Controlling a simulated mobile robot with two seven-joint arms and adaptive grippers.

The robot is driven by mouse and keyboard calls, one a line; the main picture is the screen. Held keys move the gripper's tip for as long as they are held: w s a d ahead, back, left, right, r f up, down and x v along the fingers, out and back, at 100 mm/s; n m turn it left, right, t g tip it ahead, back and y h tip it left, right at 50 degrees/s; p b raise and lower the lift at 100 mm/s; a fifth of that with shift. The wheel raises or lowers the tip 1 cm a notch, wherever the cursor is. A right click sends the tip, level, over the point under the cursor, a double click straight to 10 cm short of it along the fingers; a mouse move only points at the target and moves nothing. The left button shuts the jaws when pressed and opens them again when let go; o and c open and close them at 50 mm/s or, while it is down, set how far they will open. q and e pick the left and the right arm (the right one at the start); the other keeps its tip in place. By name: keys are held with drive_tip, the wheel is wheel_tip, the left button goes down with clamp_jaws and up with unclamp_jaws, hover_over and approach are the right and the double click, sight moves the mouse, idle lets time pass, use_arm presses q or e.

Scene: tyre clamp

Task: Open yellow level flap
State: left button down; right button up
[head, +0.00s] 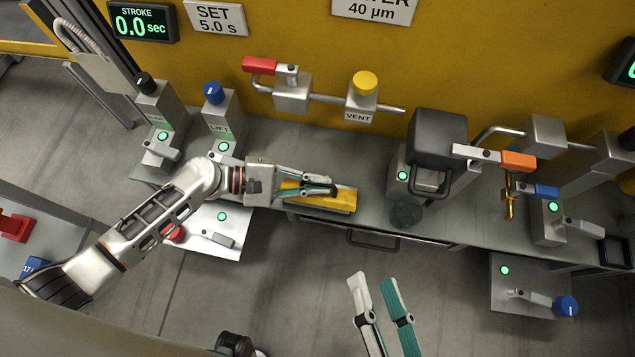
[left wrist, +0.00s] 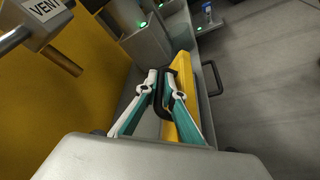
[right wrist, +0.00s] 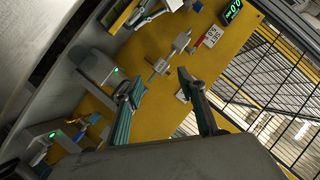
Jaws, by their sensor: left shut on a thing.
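The yellow level flap (head: 323,205) sits on the grey bench near its front edge, left of centre in the head view. It appears as a yellow strip (left wrist: 184,68) in the left wrist view, with a black handle (left wrist: 174,72) beside its face. My left gripper (head: 333,189) reaches over the flap from the left. In the left wrist view its fingers (left wrist: 160,90) are shut on the black handle. The fingers partly cover the handle and flap. My right gripper (head: 374,283) is open and empty in front of the bench, with its fingers apart in the right wrist view (right wrist: 157,84).
A dark drawer handle (head: 372,240) sticks out below the bench front. A dark grey block with a handle (head: 437,140) stands right of the flap. The VENT valve with a yellow knob (head: 364,83) is behind. Open floor lies in front.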

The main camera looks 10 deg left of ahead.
use_arm(q)
drive_tip(key=shift+w+r+n+p, duration=0.35)
drive_tip(key=shift+w+r+n, duration=0.05)
drive_tip(key=shift+w, duration=0.15)
drive_tip(key=shift+w+g, duration=0.25)
drive_tip(key=shift+g, duration=0.15)
drive_tip(key=shift+w+n+g+y+p, duration=0.35)
drive_tip(key=shift+w+n, duration=0.25)
drive_tip(key=shift+n, duration=0.4)
drive_tip(key=shift+w+f+n+g, duration=0.1)
drive_tip(key=shift+w+n+g, duration=0.3)
drive_tip(key=shift+n+g, duration=0.15)
drive_tip(key=shift+w+n, duration=0.15)
drive_tip(key=shift+n, duration=0.1)
use_arm(e)
drive_tip(key=shift+d+f+n, duration=0.1)
drive_tip(key=shift+d+n, duration=0.65)
drive_tip(key=shift+n, duration=0.35)
drive_tip(key=shift+a, duration=0.1)
use_arm(q)
drive_tip(key=c, duration=2.4)
unclamp_jaws()
drive_tip(key=shift+c, duration=0.2)
